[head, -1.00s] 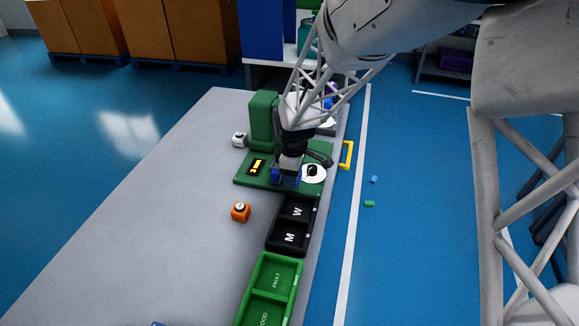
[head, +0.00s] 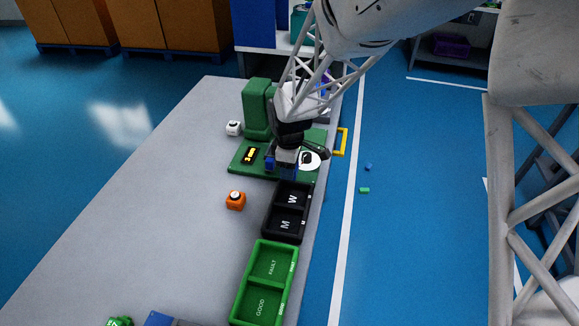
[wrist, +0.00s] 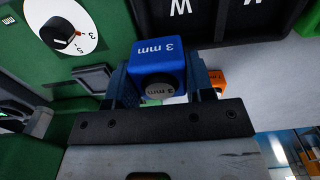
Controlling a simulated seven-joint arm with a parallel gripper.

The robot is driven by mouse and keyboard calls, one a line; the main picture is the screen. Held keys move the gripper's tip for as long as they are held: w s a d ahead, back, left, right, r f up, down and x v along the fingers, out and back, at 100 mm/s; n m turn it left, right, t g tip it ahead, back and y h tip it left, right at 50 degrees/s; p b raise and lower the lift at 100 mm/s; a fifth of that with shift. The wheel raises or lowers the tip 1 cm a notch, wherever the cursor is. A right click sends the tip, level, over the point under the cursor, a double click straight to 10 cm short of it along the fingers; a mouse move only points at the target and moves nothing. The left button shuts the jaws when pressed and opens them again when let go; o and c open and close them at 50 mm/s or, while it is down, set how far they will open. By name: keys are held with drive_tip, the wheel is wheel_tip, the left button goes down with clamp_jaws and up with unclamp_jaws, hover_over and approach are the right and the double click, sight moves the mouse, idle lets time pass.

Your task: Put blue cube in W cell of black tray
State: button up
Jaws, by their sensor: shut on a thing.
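A blue cube marked "3 mm" (wrist: 160,55) with a dark round knob sits between the fingers of my gripper (wrist: 162,80) in the wrist view. My gripper is shut on it. In the head view my gripper (head: 283,170) hangs over the front edge of the green station, just behind the black tray (head: 266,222). The fingers hide most of the cube there. The tray has two cells: W (head: 292,199) is the far one, nearer my gripper, and M (head: 285,225) is the near one. Both look empty.
A green station (head: 240,160) with a white dial (head: 309,159) lies beneath and behind my gripper. An orange cube (head: 235,200) stands left of the black tray, a white cube (head: 234,128) left of the station. A green FAULT/GOOD tray (head: 242,290) is nearer. Bare grey table lies left.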

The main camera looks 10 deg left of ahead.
drive_tip(key=shift+s, duration=0.1)
drive_tip(key=shift+s+d+m, duration=0.35)
drive_tip(key=shift+s+m, duration=0.25)
drive_tip(key=shift+m, duration=0.1)
drive_tip(key=s+d+m, duration=0.2)
drive_tip(key=s+m, duration=0.3)
drive_tip(key=s+d+f+m, duration=0.1)
drive_tip(key=s+d+m, duration=0.2)
drive_tip(key=s+m, duration=0.1)
drive_tip(key=s+d+f+m, duration=0.1)
drive_tip(key=s+d+m, duration=0.2)
drive_tip(key=s+m, duration=0.2)
drive_tip(key=shift+s+d+m, duration=0.2)
drive_tip(key=shift+s+m, duration=0.1)
drive_tip(key=shift+m, duration=0.4)
drive_tip(key=shift+s+d+m, duration=0.3)
drive_tip(key=shift+s+m, duration=0.15)
drive_tip(key=shift+m, duration=0.15)
drive_tip(key=w+a, duration=0.2)
drive_tip(key=w, duration=0.2)
drive_tip(key=w+a+f, duration=0.1)
drive_tip(key=w+a, duration=0.2)
drive_tip(key=w, duration=0.2)
drive_tip(key=w+a, duration=0.3)
drive_tip(key=w, duration=0.2)
drive_tip(key=shift+f, duration=0.3)
drive_tip(key=shift+f, duration=0.1)
